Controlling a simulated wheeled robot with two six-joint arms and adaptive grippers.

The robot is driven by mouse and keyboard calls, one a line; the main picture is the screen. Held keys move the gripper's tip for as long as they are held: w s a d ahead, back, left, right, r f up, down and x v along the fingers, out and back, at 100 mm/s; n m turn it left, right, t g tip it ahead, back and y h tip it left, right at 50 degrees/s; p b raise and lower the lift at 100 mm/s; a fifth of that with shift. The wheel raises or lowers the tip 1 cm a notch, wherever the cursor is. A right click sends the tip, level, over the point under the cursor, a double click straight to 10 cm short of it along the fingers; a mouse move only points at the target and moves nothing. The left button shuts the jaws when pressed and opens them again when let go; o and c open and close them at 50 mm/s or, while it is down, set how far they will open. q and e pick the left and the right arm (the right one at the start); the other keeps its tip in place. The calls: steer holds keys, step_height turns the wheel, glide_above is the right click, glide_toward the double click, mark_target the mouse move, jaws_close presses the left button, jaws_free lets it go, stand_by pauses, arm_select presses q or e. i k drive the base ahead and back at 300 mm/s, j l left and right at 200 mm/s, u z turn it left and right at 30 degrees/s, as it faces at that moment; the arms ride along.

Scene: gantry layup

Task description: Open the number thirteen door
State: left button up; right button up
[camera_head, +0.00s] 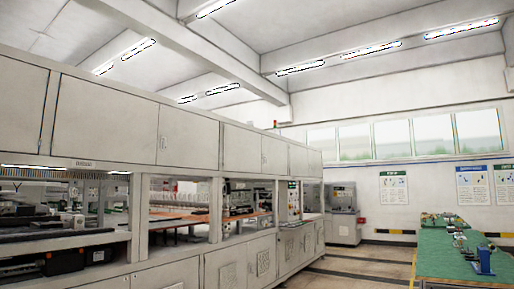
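A long row of pale grey cabinets runs from the left edge towards the back middle. Its upper doors, such as the large one at left (107,118), the one beside it (187,137) and a farther one (241,149), all look shut. Lower doors (226,267) with vent grilles also look shut. I cannot read a number thirteen on any door. Neither of my grippers is in view.
Open bays between the doors hold equipment, including a dark machine (62,262) at lower left. A green-topped table (462,252) with small devices stands at right. Clear floor (362,263) lies between. A grey machine (343,212) stands at the back.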

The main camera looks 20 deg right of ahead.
mark_target(193, 139)
steer(key=i+z, duration=0.15)
steer(key=i, duration=1.9)
